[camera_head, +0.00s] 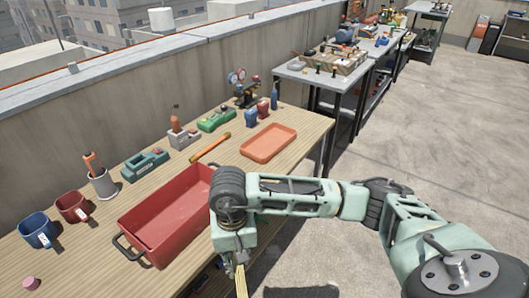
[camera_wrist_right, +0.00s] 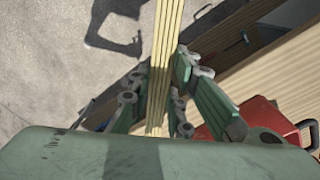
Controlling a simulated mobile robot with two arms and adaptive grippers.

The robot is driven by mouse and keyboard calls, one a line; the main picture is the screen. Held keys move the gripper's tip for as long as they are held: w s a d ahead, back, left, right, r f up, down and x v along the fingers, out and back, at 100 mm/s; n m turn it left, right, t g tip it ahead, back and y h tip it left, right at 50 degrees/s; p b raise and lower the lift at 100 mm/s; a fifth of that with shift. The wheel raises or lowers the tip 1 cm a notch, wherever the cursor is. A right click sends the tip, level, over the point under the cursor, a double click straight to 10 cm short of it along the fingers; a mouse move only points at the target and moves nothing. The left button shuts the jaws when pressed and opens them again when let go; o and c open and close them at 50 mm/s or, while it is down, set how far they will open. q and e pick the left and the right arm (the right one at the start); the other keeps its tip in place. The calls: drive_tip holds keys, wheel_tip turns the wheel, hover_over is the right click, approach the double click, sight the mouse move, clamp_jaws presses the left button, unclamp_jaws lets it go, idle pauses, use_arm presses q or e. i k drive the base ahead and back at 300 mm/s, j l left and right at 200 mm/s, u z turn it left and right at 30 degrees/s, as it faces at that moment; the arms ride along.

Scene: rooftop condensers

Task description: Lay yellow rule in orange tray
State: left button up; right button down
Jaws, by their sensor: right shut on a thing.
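The yellow rule (camera_head: 241,282) hangs below my right gripper (camera_head: 237,262), past the front edge of the table. In the right wrist view the rule (camera_wrist_right: 167,50) is a long ribbed strip between the fingers of my right gripper (camera_wrist_right: 162,88), which is shut on it. The orange tray (camera_head: 269,143) lies flat on the table, beyond my right arm, and its inside looks empty. My left gripper is not in view.
The red bin (camera_head: 165,220) stands on the wooden table (camera_head: 80,272) left of my right gripper. An orange-yellow bar (camera_head: 210,147) lies left of the orange tray. Blue and red mugs (camera_head: 38,230) stand far left. A green tool (camera_head: 216,119) and small bottles (camera_head: 263,108) stand behind the tray.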

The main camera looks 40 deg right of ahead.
sight(269, 144)
drive_tip(key=i+l, duration=0.15)
drive_tip(key=l, duration=0.3)
drive_tip(key=i+l, duration=0.15)
drive_tip(key=l, duration=0.3)
drive_tip(key=i+l+u, duration=0.1)
drive_tip(key=l, duration=0.4)
drive_tip(key=i+l, duration=0.25)
drive_tip(key=l, duration=0.2)
drive_tip(key=i+l, duration=0.15)
drive_tip(key=l, duration=0.3)
drive_tip(key=i+l+u, duration=0.1)
drive_tip(key=l, duration=0.4)
drive_tip(key=i+l, duration=0.15)
drive_tip(key=l, duration=0.35)
drive_tip(key=i+l, duration=0.15)
drive_tip(key=l, duration=0.3)
drive_tip(key=u, duration=0.35)
drive_tip(key=l+u, duration=0.15)
drive_tip(key=u, duration=0.5)
